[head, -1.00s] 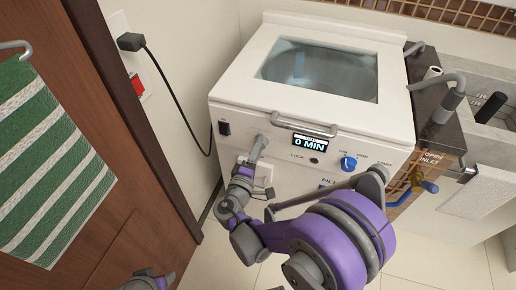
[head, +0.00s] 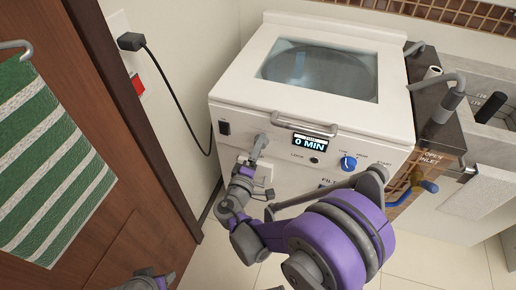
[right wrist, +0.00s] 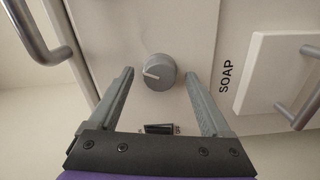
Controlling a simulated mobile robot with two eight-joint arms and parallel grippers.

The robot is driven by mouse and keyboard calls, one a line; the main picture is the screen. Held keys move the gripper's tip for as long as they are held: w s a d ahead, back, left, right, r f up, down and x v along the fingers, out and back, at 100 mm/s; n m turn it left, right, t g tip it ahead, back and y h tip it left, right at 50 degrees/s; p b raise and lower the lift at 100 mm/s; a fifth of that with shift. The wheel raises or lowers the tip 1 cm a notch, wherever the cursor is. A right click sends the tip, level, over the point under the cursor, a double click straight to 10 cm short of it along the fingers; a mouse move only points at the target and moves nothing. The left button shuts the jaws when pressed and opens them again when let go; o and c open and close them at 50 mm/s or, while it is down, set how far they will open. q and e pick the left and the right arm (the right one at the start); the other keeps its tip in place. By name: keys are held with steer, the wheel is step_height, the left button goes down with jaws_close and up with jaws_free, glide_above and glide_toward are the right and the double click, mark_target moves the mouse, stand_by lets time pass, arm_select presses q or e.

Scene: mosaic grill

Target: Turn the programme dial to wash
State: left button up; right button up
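A round grey dial (right wrist: 159,72) with a white pointer line shows on the white front panel in the right wrist view. My right gripper (right wrist: 160,76) is open, with one finger on each side of the dial; a gap shows on both sides. In the head view my right gripper (head: 260,143) is at the upper left of the washer's (head: 400,139) front, and the grey dial cannot be made out there. My left arm (head: 148,281) shows only in part at the bottom left; its fingers cannot be made out.
A blue knob (head: 348,163) and a small display (head: 310,143) reading 0 MIN are on the front. A lid handle (head: 304,124) sits above. The right wrist view shows a soap drawer (right wrist: 262,70) and a black switch (right wrist: 158,128). A wooden door (head: 125,215) stands left.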

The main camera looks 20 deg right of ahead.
steer(key=v, duration=1)
steer(key=shift+s+a, duration=0.25)
steer(key=shift+s, duration=0.1)
steer(key=shift+d, duration=0.1)
